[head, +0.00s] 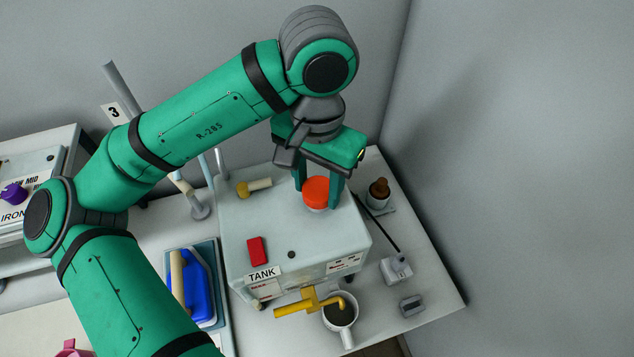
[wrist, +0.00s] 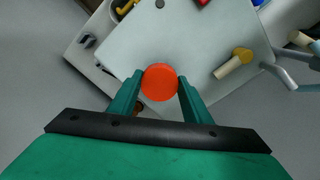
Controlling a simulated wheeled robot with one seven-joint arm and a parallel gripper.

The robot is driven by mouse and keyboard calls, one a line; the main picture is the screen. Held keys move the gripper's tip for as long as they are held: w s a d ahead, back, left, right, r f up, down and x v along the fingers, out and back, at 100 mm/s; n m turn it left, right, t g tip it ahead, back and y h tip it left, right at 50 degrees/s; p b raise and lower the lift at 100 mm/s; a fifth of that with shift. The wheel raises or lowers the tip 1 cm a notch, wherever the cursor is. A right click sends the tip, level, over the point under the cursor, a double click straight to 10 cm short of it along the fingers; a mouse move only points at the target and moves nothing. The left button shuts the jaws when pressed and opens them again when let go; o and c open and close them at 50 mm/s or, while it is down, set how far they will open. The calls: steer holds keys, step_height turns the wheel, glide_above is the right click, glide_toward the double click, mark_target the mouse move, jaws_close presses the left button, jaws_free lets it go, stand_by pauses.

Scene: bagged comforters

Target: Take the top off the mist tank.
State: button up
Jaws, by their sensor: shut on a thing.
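The mist tank (head: 240,220) is a pale box labelled TANK on the table. Its round orange-red cap (head: 316,192) is on the tank's top face, toward the back right. My gripper (head: 319,198) points down with one finger on each side of the cap, shut on it. In the wrist view the cap (wrist: 159,82) sits between the two fingertips (wrist: 159,88). The cap appears to be at the tank's top; whether a small gap lies beneath it I cannot tell.
On the tank are a red block (head: 257,250) and a yellow-knobbed valve (head: 254,187). A yellow spout (head: 308,303) reaches over a mug (head: 341,311). A blue iron (head: 200,286) stands left; a small brown-topped bottle (head: 378,193) stands right. Walls are behind and right.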

steer(key=n, duration=0.5)
steer(key=shift+s+d+f, duration=0.1)
stand_by(0.3)
steer(key=o, duration=1.3)
steer(key=shift+c, duration=0.2)
